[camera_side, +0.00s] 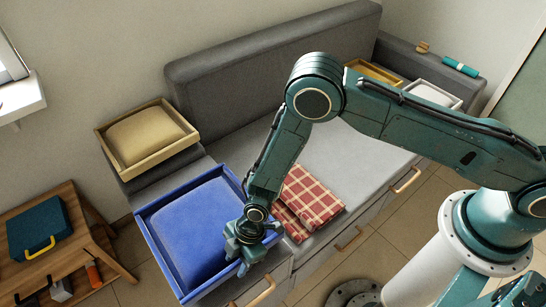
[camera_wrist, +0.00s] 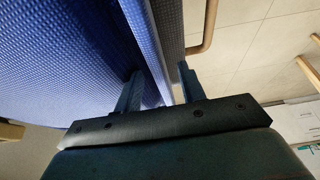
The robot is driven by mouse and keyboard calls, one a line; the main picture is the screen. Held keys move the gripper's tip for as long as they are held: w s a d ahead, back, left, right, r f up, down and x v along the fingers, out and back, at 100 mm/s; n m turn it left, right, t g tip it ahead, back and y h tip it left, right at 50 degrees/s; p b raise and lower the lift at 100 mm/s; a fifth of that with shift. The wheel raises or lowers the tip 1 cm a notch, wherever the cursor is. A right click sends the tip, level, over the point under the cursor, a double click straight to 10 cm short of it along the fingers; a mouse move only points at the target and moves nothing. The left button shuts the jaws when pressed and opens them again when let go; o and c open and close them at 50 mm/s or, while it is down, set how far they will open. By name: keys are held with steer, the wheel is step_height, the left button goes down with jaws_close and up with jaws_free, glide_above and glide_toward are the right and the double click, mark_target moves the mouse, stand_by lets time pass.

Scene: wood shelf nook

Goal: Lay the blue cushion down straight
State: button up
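The blue cushion (camera_side: 193,228) lies in a blue tray (camera_side: 158,246) at the front-left end of the grey sofa. It looks roughly in line with the tray walls; whether it lies fully flat is unclear. My gripper (camera_side: 246,245) is at the tray's front-right side and hides part of it. In the wrist view, the blue cushion (camera_wrist: 60,60) fills the left. My gripper's fingers (camera_wrist: 160,78) are apart, with the blue tray wall (camera_wrist: 148,45) showing between them. I cannot tell whether either finger touches it.
A beige cushion (camera_side: 143,136) sits in a wooden tray behind. A red checked cloth (camera_side: 307,195) lies on the sofa seat (camera_side: 350,160). A wooden side table (camera_side: 75,215) with a teal case (camera_side: 38,227) stands left. Drawer handles (camera_side: 262,291) stick out along the sofa front.

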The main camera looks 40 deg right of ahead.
jaws_close()
steer(key=shift+r, duration=0.15)
stand_by(0.4)
step_height(320, 180, up, 20)
stand_by(0.9)
stand_by(0.4)
